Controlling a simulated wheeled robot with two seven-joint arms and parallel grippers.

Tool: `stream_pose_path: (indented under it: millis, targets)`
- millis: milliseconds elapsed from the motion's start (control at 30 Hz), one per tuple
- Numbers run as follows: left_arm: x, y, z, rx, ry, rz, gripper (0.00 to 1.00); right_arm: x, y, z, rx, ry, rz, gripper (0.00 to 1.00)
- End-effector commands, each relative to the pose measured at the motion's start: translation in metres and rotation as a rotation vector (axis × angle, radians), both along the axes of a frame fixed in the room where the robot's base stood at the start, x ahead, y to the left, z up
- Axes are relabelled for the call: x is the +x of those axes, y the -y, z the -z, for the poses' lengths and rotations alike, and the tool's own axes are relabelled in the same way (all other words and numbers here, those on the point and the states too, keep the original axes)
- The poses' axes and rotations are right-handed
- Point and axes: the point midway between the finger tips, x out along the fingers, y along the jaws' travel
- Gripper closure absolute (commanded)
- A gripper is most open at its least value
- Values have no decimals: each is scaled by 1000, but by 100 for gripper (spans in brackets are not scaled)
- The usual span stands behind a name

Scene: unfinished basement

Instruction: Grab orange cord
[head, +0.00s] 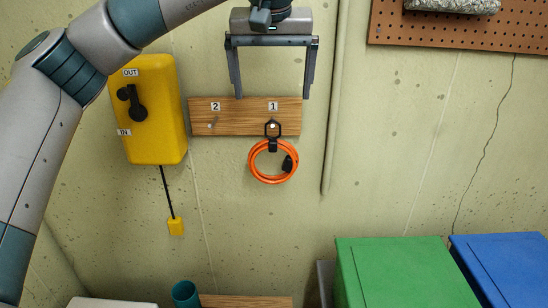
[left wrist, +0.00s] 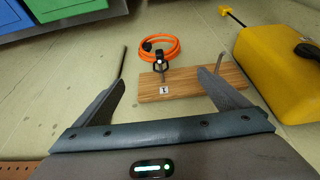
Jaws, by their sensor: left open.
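The orange cord (head: 254,168) is a coiled loop with a black plug, hanging by a black strap from the hook marked 1 on a wooden board (head: 235,128). In the left wrist view the orange cord (left wrist: 174,55) lies beyond the fingertips, with the board (left wrist: 190,82) nearer. My left gripper (head: 270,92) is open and empty, its fingers pointing down, above the cord and in front of the board's upper edge. It also shows in the left wrist view (left wrist: 162,62). My right gripper is not in either view.
A yellow box (head: 155,110) with a black lever and OUT and IN labels is left of the board; its cable ends in a small yellow block (head: 176,226). Hook 2 is empty. Green (head: 400,275) and blue (head: 510,265) boxes stand lower right. A pegboard (head: 460,30) is upper right.

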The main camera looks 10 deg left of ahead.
Motion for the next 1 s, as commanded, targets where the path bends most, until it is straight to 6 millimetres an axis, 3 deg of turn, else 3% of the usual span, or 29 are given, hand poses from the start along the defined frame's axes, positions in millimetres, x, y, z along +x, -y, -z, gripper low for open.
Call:
stream_pose_path:
  millis: [367,533,1000]
  targets:
    - [3,-1,8,0,-3,0,5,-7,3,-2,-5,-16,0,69]
    - [12,-3,28,1,-4,0,5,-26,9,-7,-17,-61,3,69]
    - [42,-8,100,-1,-3,0,5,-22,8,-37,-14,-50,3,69]
